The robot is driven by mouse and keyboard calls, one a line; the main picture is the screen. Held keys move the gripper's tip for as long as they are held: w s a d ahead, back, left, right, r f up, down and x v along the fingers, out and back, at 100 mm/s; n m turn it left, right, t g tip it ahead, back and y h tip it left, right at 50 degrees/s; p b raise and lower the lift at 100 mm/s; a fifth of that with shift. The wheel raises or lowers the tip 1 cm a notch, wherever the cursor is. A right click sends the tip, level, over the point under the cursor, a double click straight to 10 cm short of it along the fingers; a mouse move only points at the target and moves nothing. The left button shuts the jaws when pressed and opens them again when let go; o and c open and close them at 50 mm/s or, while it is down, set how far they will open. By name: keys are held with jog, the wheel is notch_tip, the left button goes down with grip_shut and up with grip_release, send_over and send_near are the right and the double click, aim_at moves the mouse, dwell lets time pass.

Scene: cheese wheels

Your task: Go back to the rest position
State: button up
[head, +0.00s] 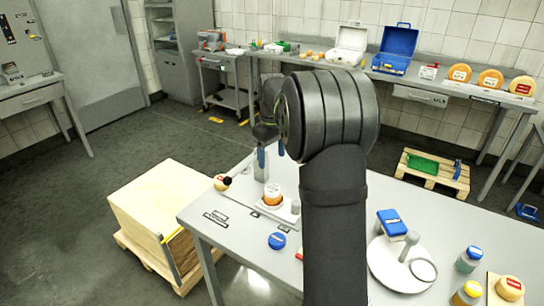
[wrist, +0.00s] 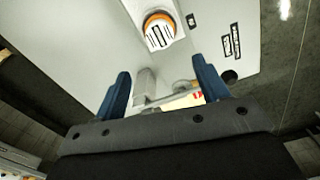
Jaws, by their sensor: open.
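My gripper (head: 271,154) is above the far left part of the grey table (head: 240,236). Its two blue fingers stand apart with nothing between them, as the wrist view (wrist: 163,88) also shows. An orange cheese wheel (head: 273,199) with a white label sits on a small white plate (head: 288,212) below the gripper, apart from the fingers. The wrist view shows this orange wheel (wrist: 160,22) beyond the fingertips. My dark arm hides part of the table's middle.
A blue round piece (head: 277,240) lies near the front. At right are a blue box (head: 391,222), a white disc (head: 384,272) and capped jars (head: 468,259). A wooden crate (head: 160,195) stands left of the table.

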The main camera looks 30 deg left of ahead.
aim_at(272, 188)
jog(key=shift+f, duration=0.1)
notch_tip(272, 188, down, 12)
jog(key=shift+f, duration=0.25)
jog(key=shift+r, duration=2.25)
